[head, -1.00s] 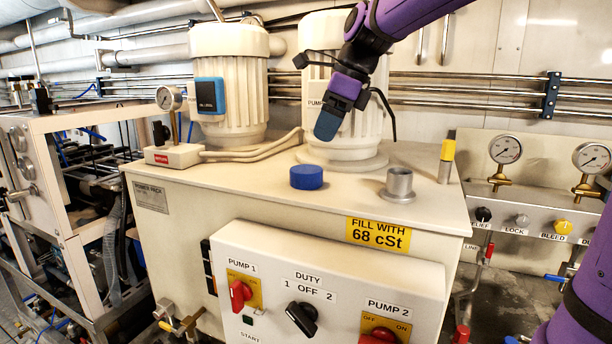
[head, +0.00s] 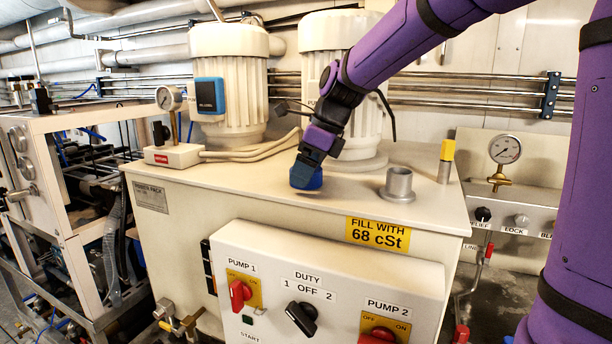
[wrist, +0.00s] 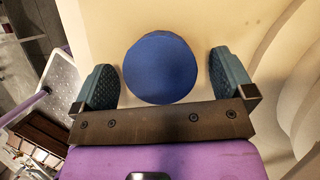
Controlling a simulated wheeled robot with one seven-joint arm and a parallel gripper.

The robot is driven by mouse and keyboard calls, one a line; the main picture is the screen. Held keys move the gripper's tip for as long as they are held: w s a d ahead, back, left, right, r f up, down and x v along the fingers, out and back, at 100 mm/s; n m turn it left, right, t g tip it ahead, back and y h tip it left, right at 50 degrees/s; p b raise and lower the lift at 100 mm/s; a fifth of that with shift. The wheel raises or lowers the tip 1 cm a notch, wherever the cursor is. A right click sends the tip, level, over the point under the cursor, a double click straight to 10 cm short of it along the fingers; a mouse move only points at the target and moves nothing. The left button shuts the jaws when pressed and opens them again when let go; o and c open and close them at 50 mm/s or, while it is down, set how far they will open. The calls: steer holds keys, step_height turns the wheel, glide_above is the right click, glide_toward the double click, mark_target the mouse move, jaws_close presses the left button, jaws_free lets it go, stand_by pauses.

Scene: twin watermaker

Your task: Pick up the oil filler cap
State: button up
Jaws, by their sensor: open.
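The oil filler cap is a round blue cap (wrist: 161,68) on the beige top of the power pack. In the wrist view it lies between the two fingers of my open gripper (wrist: 162,82), with a gap visible on each side. In the head view my gripper (head: 306,178) is over the cap's place and hides most or all of it. I cannot tell there how much of the blue is cap and how much is fingertip.
A grey filler neck (head: 398,184) stands open to the right, and a yellow-topped post (head: 446,162) beyond it. Two white pump motors (head: 230,85) rise behind. A red-labelled box (head: 173,155) with a gauge stands at the left. The front of the top (head: 230,185) is clear.

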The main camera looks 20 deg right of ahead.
steer(key=shift+a+f, duration=0.1)
steer(key=shift+f, duration=0.2)
steer(key=c, duration=1)
steer(key=shift+r, duration=0.85)
step_height(320, 180, up, 2)
steer(key=shift+r, duration=0.1)
steer(key=s, duration=0.5)
steer(key=s+r, duration=0.1)
steer(key=s, duration=0.9)
steer(key=shift+s+d+r, duration=0.15)
steer(key=shift+s+d, duration=0.15)
steer(key=shift+d, duration=0.1)
